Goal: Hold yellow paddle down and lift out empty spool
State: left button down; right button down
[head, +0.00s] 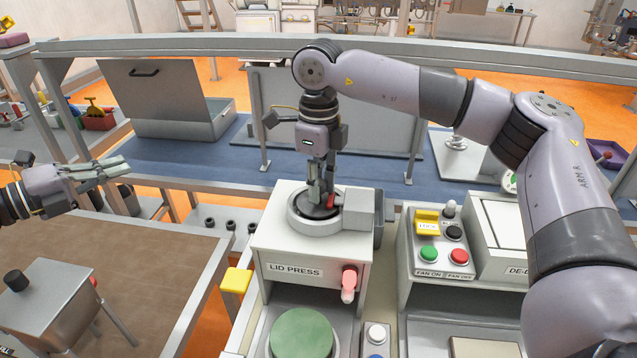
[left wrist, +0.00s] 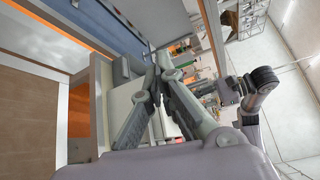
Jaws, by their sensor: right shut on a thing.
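The yellow paddle (head: 236,281) sticks out at the left side of the lid press (head: 290,235), with no gripper on it. My right gripper (head: 325,200) points straight down over the round grey ring (head: 290,222) on top of the press. It is shut on a small piece at the ring's dark centre, largely hidden by the fingers; red shows beside it. I cannot tell whether this is the empty spool, and I see no other clear spool. My left gripper (head: 125,164) is shut and empty, up left and well apart from the paddle; its closed fingers show in the left wrist view (left wrist: 156,72).
A red-pink knob (head: 348,284) is on the press front, with a green disc (head: 301,333) below. A fan panel (head: 440,258) with buttons stands to the right. A brown-topped table (head: 130,250) carries a metal box (head: 50,300) at the left. An orange floor gap separates table and press.

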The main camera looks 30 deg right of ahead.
pick_arm(q)
jog(key=s+d+m+g+y, duration=0.1)
jog(key=s+d+m+g, duration=0.35)
jog(key=d, duration=0.35)
pick_arm(e)
jog(key=shift+d, duration=0.1)
pick_arm(q)
jog(key=m+y, duration=1.5)
jog(key=m, duration=0.1)
send_over(236, 278)
jog(key=shift+g, duration=0.45)
notch_tip(236, 278, down, 6)
jog(key=shift+r, duration=0.15)
jog(key=shift+f, duration=2.75)
jog(key=shift+f, duration=0.3)
